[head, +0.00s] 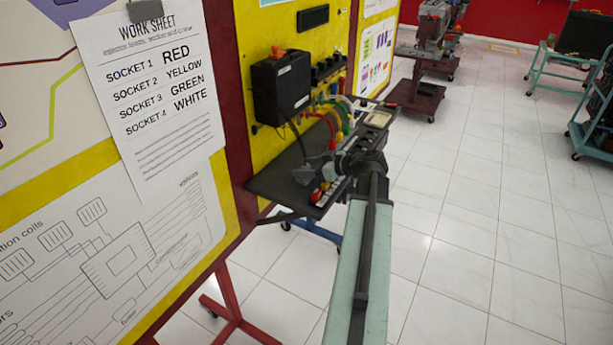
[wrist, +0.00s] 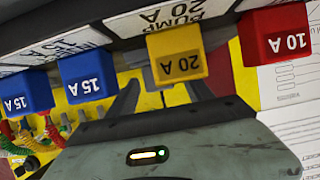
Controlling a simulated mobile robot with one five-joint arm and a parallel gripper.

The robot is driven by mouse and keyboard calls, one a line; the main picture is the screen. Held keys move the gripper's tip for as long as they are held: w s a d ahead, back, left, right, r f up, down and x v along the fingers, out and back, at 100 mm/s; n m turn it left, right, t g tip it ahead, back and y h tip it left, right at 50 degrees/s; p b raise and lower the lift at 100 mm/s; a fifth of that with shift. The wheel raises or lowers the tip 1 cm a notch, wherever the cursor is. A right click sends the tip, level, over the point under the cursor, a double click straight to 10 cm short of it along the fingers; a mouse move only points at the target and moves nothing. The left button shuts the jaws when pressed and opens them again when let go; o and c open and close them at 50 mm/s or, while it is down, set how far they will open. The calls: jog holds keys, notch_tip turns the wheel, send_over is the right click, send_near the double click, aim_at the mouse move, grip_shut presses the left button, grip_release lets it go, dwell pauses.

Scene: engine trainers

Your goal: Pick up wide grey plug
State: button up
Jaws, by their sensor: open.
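My gripper (wrist: 162,80) is open in the wrist view, its two dark fingers apart with a yellow 20 A fuse showing between and beyond them. I see nothing held. In the head view my arm reaches to the shelf of the yellow trainer. A grey wedge-shaped piece (head: 313,172) shows there beside my wrist, with a dark cable running toward it from the black box. I cannot tell whether it is the wide grey plug or part of my gripper. My wrist hides part of the shelf.
Blue 15 A fuses (wrist: 80,76), the yellow fuse (wrist: 177,57) and a red 10 A fuse (wrist: 274,35) line the shelf edge. The black box (head: 281,87) hangs on the board above the shelf (head: 275,183). Coloured cables lie behind.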

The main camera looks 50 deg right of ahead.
jog(key=x, duration=0.2)
jog(key=shift+w+f, duration=0.2)
jog(key=shift+r, duration=0.1)
grip_shut()
notch_tip(320, 180, up, 10)
jog(key=p, duration=0.9)
jog(key=shift+p, duration=0.35)
jog(key=shift+s, duration=0.1)
